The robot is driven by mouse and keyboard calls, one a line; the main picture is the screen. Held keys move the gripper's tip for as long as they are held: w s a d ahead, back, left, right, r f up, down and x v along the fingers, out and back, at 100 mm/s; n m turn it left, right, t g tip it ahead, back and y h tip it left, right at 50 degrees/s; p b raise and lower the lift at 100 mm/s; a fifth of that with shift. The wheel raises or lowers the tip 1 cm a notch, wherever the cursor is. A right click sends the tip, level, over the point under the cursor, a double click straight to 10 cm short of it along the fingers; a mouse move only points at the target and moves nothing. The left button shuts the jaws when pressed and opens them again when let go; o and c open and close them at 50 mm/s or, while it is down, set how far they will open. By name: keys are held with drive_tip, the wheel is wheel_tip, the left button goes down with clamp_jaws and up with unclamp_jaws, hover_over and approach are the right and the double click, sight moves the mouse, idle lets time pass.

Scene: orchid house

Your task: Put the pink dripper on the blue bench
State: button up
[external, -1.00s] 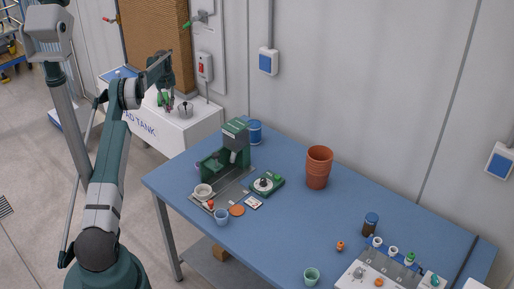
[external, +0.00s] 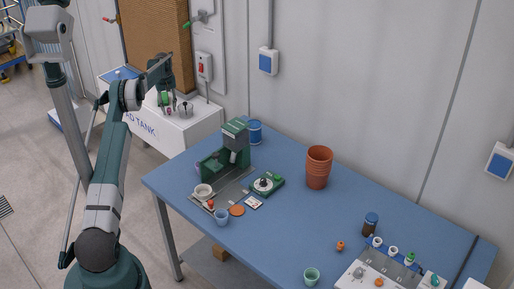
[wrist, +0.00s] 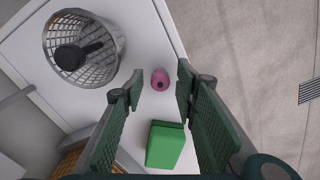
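The pink dripper (wrist: 160,79) is a small pink piece with a dark hole, standing on the white tank top. It also shows as a tiny pink spot in the external view (external: 169,111). My gripper (wrist: 158,84) is open and empty above the tank, with the dripper between its two fingertips in the wrist view. I cannot tell how far the tips are above it. The blue bench (external: 290,215) stands to the right of the tank in the external view.
A green block (wrist: 165,145) lies near the dripper on the white tank (external: 190,130). A grey mesh basket (wrist: 85,50) holding a dark object stands close by.

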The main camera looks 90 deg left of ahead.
drive_tip(key=shift+r, duration=0.2)
wheel_tip(320, 180, up, 12)
drive_tip(key=p, duration=0.2)
idle(0.5)
idle(0.5)
idle(0.4)
